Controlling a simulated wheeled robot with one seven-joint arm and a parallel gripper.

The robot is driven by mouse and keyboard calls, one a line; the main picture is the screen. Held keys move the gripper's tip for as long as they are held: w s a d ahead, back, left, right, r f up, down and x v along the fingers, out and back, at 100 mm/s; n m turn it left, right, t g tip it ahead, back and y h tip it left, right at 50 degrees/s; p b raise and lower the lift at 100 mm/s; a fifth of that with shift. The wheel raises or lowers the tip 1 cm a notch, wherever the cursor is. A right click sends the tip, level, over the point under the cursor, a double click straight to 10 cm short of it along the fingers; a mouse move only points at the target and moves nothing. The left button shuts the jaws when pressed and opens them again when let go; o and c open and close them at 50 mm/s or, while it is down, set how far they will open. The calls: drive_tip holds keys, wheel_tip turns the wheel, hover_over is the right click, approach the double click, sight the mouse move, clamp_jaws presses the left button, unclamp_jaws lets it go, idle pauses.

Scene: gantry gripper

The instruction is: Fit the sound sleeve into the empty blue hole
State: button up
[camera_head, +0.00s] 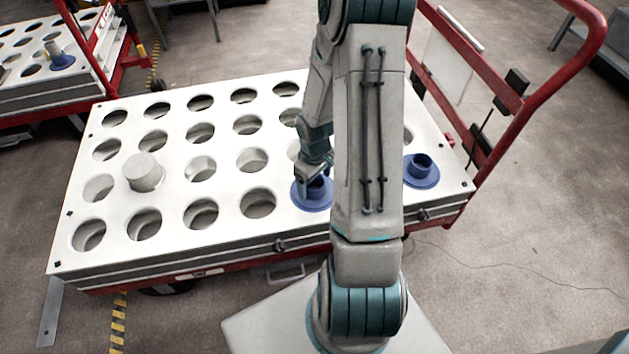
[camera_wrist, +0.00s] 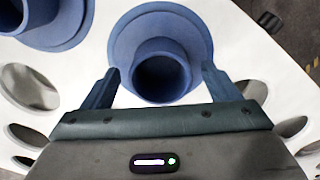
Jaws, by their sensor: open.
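A pale grey sleeve (camera_head: 143,172) stands in the left part of the white holed top (camera_head: 62,245) of a cart, rising above the surface. Whether it is damaged cannot be told. One blue flanged collar (camera_head: 318,203) sits at the front row under my gripper. A second blue collar (camera_head: 421,172) sits farther right; both look empty. My gripper (camera_head: 312,180) is open and low over the first collar. In the wrist view my gripper's fingers (camera_wrist: 160,75) stand either side of the near collar's neck (camera_wrist: 160,47), with gaps. Another blue collar (camera_wrist: 48,25) shows at the upper left.
Several open holes fill the rest of the white top. A red handle frame (camera_head: 535,90) rises at the cart's right end. Another cart (camera_head: 30,100) at the upper left carries a blue collar (camera_head: 62,63) with a pale piece. My arm hides part of the top.

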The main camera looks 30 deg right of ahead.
wheel_tip(320, 180, up, 12)
drive_tip(key=p, duration=0.4)
drive_tip(key=shift+r, duration=0.15)
drive_tip(key=s+a+r+m+t+p, duration=0.1)
drive_tip(key=s+a+r+p, duration=0.3)
drive_tip(key=r, duration=1)
drive_tip(key=s+a+r+m+t+p, duration=0.1)
drive_tip(key=s+a+r+p, duration=0.3)
drive_tip(key=r+p, duration=0.6)
drive_tip(key=s+a+r+m+p, duration=0.2)
drive_tip(key=r+p, duration=0.6)
drive_tip(key=r, duration=0.9)
drive_tip(key=shift+s+a+r+t, duration=0.4)
drive_tip(key=shift+s+a, duration=0.5)
drive_tip(key=shift+a, duration=0.2)
drive_tip(key=shift+c, duration=0.2)
